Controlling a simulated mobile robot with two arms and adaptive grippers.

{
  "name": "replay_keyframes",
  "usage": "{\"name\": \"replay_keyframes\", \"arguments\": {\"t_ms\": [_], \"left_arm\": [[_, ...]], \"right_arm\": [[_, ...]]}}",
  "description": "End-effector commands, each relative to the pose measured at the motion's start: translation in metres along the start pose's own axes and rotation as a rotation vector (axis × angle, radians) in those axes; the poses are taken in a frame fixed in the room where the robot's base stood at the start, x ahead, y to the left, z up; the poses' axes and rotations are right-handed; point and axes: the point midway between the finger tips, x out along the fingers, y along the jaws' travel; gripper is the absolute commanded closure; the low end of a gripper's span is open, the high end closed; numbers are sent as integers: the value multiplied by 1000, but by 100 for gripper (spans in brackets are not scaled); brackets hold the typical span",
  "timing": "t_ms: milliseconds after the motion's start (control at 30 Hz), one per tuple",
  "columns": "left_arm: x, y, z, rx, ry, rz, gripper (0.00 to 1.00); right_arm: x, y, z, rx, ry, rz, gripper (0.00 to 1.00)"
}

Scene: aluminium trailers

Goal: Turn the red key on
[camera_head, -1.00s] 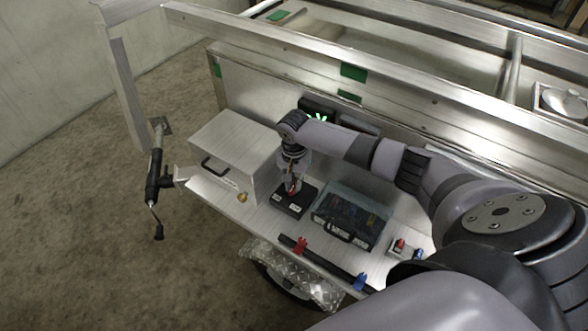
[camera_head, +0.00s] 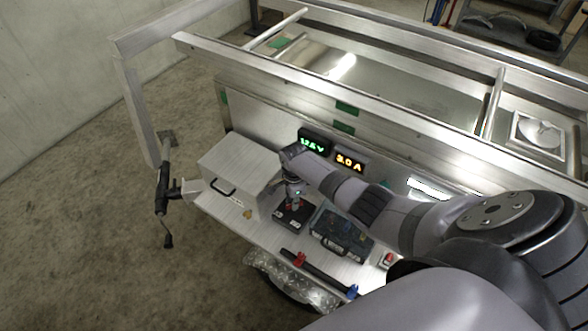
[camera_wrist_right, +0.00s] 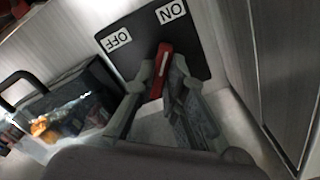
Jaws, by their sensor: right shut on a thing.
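The red key (camera_wrist_right: 160,72) sits on a black switch plate (camera_wrist_right: 197,52) with white OFF and ON labels, seen in the right wrist view. My right gripper (camera_wrist_right: 161,75) has its fingers on either side of the key and is shut on it. The key's upper end lies between the labels, nearer ON. In the head view the switch plate (camera_head: 290,217) lies on the trailer shelf, with my right gripper (camera_head: 294,200) over it, partly hiding the key. My left gripper is not in view.
Two displays are lit on the wall: a green one (camera_head: 313,143) reading about 12.6 V and an orange one (camera_head: 349,162) reading 3.0 A. A metal box (camera_head: 240,170) stands left of the plate, a clear-lidded case (camera_head: 342,235) right of it. A red switch (camera_head: 388,259) is further right.

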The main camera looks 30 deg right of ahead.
Motion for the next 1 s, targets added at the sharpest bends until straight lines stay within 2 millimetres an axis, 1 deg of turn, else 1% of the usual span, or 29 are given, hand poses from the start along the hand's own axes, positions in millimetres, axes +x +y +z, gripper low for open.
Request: {"name": "replay_keyframes", "arguments": {"t_ms": [33, 300, 800, 833, 1000], "left_arm": [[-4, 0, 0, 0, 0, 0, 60], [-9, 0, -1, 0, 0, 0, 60], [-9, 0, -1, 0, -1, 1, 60], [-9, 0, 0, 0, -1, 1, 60], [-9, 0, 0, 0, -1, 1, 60]], "right_arm": [[-2, 1, -1, 24, 2, 3, 100], [0, 1, -1, 104, 3, 3, 100], [0, 0, -2, 122, 3, 1, 100], [0, 0, -2, 122, 3, 1, 87], [0, 0, -1, 121, 2, 0, 76]]}}
